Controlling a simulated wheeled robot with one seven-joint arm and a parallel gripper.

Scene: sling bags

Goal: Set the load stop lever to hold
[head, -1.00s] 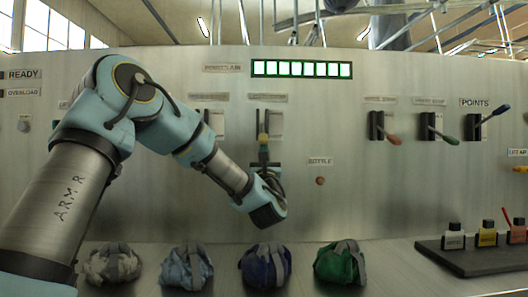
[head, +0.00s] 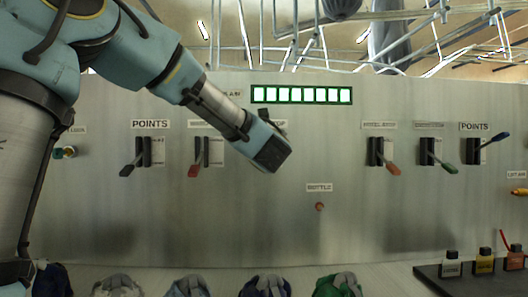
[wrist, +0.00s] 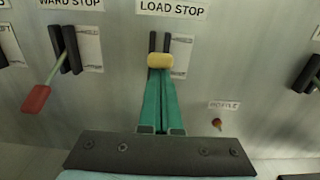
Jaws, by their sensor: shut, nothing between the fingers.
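The load stop lever (wrist: 160,61) has a yellow knob in front of a dark slotted bracket, below the LOAD STOP label (wrist: 171,8) in the wrist view. The knob points out towards the camera, so its exact setting is hard to tell. A white card beside the bracket (wrist: 181,52) has print too small to read. My gripper (wrist: 161,75) has its two green fingers shut and empty, tips right at the knob's lower edge; I cannot tell whether they touch. In the head view my wrist hides the lever and the fingers.
The ward stop lever with a red handle (wrist: 36,98) is to the left. A small reddish-brown button (wrist: 217,123) is at lower right, and a dark lever (wrist: 309,75) at the right edge. Several bags, one green (head: 338,287), lie on the ledge below.

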